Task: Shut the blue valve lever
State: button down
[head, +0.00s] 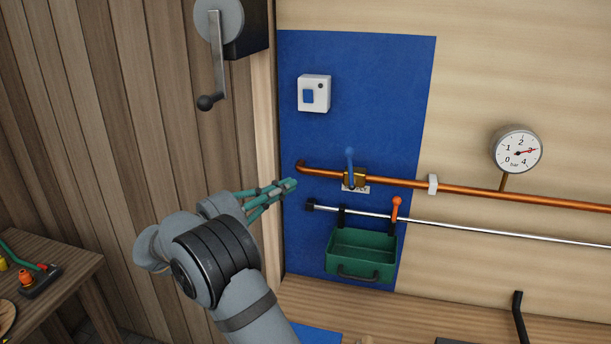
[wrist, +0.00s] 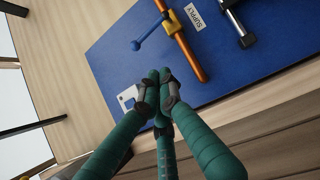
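The blue valve lever (head: 350,165) stands up from a brass valve body (head: 360,176) on the copper pipe, roughly square to the pipe. In the wrist view the lever (wrist: 151,34) with its round knob lies across from the orange-brown pipe (wrist: 188,49), near the top. My gripper (head: 291,184) has green fingers and is left of the valve in the head view, apart from the lever. In the wrist view the fingertips of my gripper (wrist: 160,78) are drawn together with nothing visible between them.
A white switch box (head: 314,93) is above on the blue panel (head: 390,80). A hand crank (head: 217,60) hangs at upper left. A gauge (head: 517,149) is at right.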

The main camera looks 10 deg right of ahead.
aim_at(350, 168)
jog(key=s+d+p+x, duration=0.1)
jog(key=p+x, duration=0.4)
jog(key=x, duration=0.7)
jog(key=shift+s+r, duration=0.25)
jog(key=shift+s, duration=0.25)
jog(key=shift+d, duration=0.1)
